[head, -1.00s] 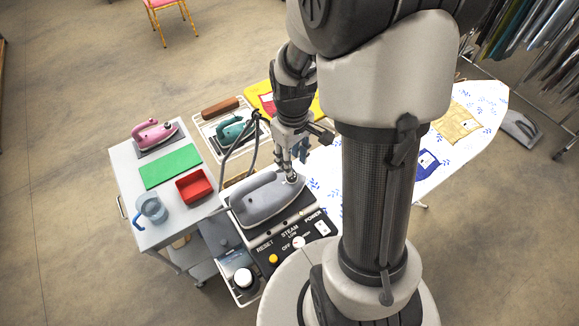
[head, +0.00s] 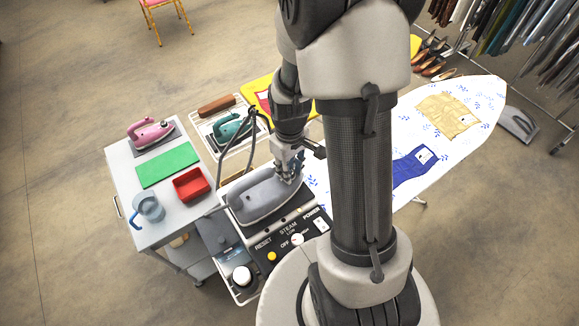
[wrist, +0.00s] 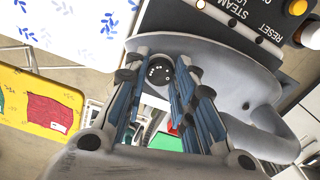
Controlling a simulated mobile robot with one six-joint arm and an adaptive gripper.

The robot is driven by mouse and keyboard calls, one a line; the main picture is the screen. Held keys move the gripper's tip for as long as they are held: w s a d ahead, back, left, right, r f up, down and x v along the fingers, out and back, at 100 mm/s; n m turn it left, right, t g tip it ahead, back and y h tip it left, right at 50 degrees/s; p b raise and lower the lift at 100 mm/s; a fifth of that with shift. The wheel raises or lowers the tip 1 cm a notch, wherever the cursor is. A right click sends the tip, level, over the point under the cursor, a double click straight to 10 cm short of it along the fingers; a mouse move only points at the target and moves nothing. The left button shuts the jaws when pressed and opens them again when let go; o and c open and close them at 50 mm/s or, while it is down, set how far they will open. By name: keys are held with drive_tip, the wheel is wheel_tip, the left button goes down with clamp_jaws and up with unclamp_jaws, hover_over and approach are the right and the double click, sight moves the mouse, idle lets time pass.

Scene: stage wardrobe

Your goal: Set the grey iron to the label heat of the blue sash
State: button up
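The grey iron (head: 262,198) rests on the black-fronted steam station, its handle to the left in the head view. Its round dark dial (wrist: 159,72) with white dots shows in the wrist view. My gripper (wrist: 160,70) is over the iron, one finger on each side of the dial, with gaps visible between fingers and dial. I cannot tell how far above the dial the tips are. The blue sash (head: 412,169) lies on the ironing board with a white label (head: 425,156); its marks are too small to read.
The station panel (head: 285,244) has switches and knobs in front of the iron. A trolley (head: 187,229) left holds a pink iron (head: 150,131), green mat (head: 168,166), red tray (head: 191,184) and blue-handled jug (head: 149,208). A teal iron (head: 229,128) stands behind. The ironing board (head: 390,134) is right.

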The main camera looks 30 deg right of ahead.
clamp_jaws()
drive_tip(key=m+b, duration=0.1)
drive_tip(key=m, duration=0.4)
drive_tip(key=shift+m, duration=0.4)
drive_tip(key=m+b, duration=0.1)
drive_tip(key=m, duration=0.4)
drive_tip(key=shift+m, duration=0.4)
drive_tip(key=shift+o, duration=2.1)
unclamp_jaws()
